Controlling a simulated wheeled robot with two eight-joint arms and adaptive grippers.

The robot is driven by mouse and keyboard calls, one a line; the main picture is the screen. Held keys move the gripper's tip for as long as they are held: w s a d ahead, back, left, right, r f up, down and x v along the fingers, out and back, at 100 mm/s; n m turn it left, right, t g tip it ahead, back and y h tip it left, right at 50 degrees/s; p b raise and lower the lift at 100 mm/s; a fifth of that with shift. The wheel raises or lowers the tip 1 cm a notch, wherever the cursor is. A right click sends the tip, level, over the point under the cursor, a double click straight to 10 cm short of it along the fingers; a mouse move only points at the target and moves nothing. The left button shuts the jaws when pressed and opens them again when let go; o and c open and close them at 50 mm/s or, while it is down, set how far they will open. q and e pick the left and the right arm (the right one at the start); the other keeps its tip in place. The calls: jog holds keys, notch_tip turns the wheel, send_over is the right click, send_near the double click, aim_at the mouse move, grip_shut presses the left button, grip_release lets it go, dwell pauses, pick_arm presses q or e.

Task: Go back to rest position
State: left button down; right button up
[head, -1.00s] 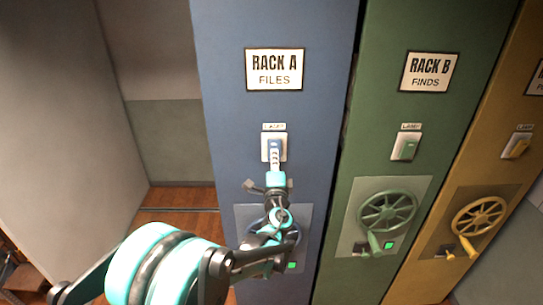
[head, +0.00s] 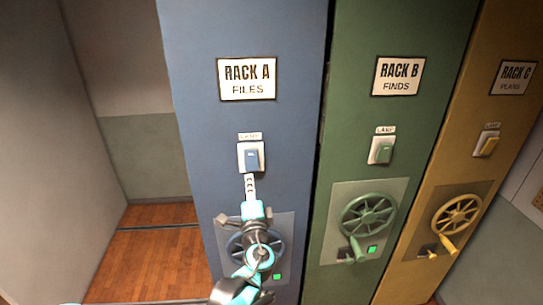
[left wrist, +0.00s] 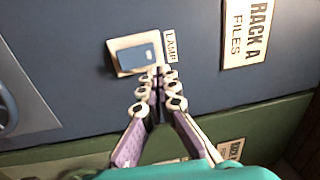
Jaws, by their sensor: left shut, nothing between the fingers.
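My left gripper (head: 249,187) is in front of the blue Rack A (head: 290,60), just below its lamp switch (head: 252,160). Its fingers are together and empty. In the left wrist view the closed fingertips (left wrist: 160,74) are by the lower edge of the blue switch (left wrist: 138,56); I cannot tell if they touch it. My left wrist hides part of Rack A's handwheel (head: 235,246). My right gripper is in neither view.
The green Rack B (head: 390,25) and the yellow Rack C (head: 480,95) stand to the right, each with a lamp switch and a protruding handwheel (head: 367,218). An open gap with wooden floor (head: 150,260) lies left of Rack A.

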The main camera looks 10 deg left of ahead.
pick_arm(q)
jog(key=s+a+f+n+g+b, duration=0.35)
jog(key=s+f+b, duration=0.25)
jog(key=f, duration=0.3)
jog(key=s+a+f+n+g+b, duration=0.3)
jog(key=s+a+f+n+b, duration=0.25)
jog(key=f, duration=0.45)
pick_arm(e)
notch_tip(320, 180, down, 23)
jog(key=b, duration=1)
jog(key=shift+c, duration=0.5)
pick_arm(q)
jog(key=s+d+f+n+g+h, duration=0.2)
jog(key=s+d+f+h, duration=0.1)
jog(key=s+f, duration=0.4)
jog(key=s+d+f+n+g+h, duration=0.2)
jog(key=s+d+f, duration=0.3)
jog(key=s+f, duration=0.3)
notch_tip(320, 180, down, 4)
jog(key=shift+d+f+n+g+h, duration=0.1)
jog(key=shift+d+n+g+h, duration=0.2)
jog(key=shift+n+h, duration=0.2)
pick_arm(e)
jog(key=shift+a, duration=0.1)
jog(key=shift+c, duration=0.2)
